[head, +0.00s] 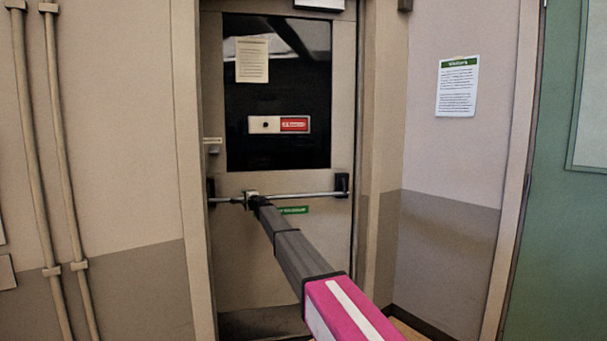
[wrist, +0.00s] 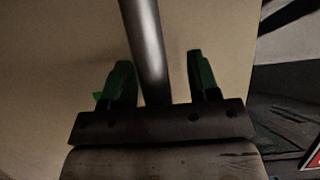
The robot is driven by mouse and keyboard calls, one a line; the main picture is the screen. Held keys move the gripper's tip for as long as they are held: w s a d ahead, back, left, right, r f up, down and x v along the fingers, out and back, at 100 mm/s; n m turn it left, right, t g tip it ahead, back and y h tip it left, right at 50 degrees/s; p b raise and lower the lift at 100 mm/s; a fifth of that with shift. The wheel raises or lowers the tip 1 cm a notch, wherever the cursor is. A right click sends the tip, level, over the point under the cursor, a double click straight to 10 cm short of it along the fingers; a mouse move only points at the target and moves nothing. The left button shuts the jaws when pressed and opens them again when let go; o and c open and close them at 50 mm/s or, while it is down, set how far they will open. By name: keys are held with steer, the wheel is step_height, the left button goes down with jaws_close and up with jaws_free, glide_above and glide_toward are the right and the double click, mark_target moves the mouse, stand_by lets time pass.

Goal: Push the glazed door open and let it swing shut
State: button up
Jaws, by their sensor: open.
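The glazed door (head: 285,235) stands ahead in the head view and looks closed in its frame. It has a large dark glass pane (head: 275,90) with a paper notice and a red-and-white sign on it. A metal push bar (head: 310,194) crosses the door below the pane. My gripper (head: 253,199) is at the left part of the bar. In the wrist view my gripper (wrist: 160,62) has its two green-tipped fingers apart. The bar (wrist: 142,40) runs between them; contact is not clear. My arm hides part of the door's lower half.
The door frame (head: 377,120) borders the door on the right. A wall with a posted notice (head: 457,85) stands farther right, then a green panel (head: 565,180). Two vertical pipes (head: 60,150) run down the left wall.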

steer(key=shift+w+a, duration=0.7)
steer(key=shift+w, duration=1.7)
steer(key=a+r+v, duration=0.1)
steer(key=r+v, duration=0.2)
steer(key=v, duration=2.4)
steer(key=s+r+v, duration=0.1)
steer(key=r+v, duration=0.1)
steer(key=v, duration=2.5)
steer(key=s+d+f+n+g+h, duration=0.2)
steer(key=s+f+n+g, duration=0.15)
steer(key=f, duration=0.85)
steer(key=s+d+f+n+g+h, duration=0.1)
steer(key=s+f+n+g, duration=0.25)
steer(key=f, duration=0.85)
steer(key=s+d+f+n+g+h, duration=0.2)
steer(key=s+d+f, duration=0.4)
steer(key=f, duration=0.3)
steer(key=s+d+f+n+g+h, duration=0.2)
steer(key=s+d+f+g+h, duration=0.3)
steer(key=s+f, duration=0.3)
steer(key=shift+s+d+f+g, duration=0.35)
steer(key=shift+d+f+g, duration=0.05)
steer(key=shift+d+g, duration=0.1)
steer(key=shift+a, duration=0.1)
